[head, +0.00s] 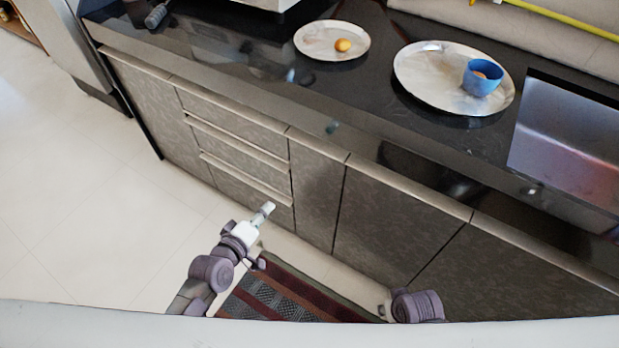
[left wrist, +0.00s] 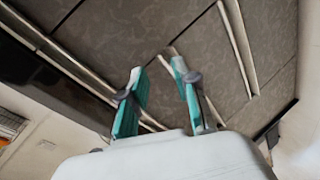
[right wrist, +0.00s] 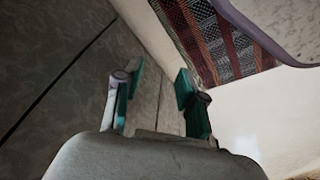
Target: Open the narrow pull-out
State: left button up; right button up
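The narrow pull-out (head: 316,190) is a slim dark-grey front under the counter, between the drawer stack and a wide door. It looks flush with its neighbours, with a light strip along its top edge. My left gripper (head: 267,208) is in front of the lowest drawer, left of the pull-out and apart from it. In the left wrist view its green-padded fingers (left wrist: 158,82) are spread, with nothing between them. My right gripper (head: 385,307) is low in front of the wide door; its fingers (right wrist: 157,85) are apart and empty in the right wrist view.
The drawer stack (head: 236,150) and wide door (head: 388,225) flank the pull-out and look shut. A striped rug (head: 285,297) lies on the floor in front. Plates (head: 332,52), a blue bowl (head: 481,84) and a sink (head: 570,140) are on the counter. The floor at left is clear.

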pick_arm(q)
jog(key=d+r+n+t+h+b, duration=0.3)
jog(key=d+r+h+b, duration=0.15)
jog(key=r, duration=0.45)
jog(key=b, duration=0.2)
send_near(315, 145)
jog(key=shift+y, duration=0.45)
jog(key=x, duration=0.5)
jog(key=shift+w+d+r, duration=0.2)
jog(key=shift+w+d, duration=0.05)
jog(key=shift+d, duration=0.1)
jog(key=shift+w+d, duration=0.3)
jog(key=shift+w, duration=0.25)
jog(key=shift+w+d, duration=0.1)
pick_arm(e)
jog(key=w+v, duration=0.2)
jog(key=v, duration=0.7)
jog(key=shift+r+t, duration=0.15)
jog(key=shift+t, duration=0.25)
pick_arm(q)
grip_shut()
pick_arm(e)
jog(key=shift+s+r, duration=0.25)
jog(key=shift+s, duration=0.25)
pick_arm(q)
jog(key=shift+r, duration=0.15)
pick_arm(e)
jog(key=shift+w, duration=0.1)
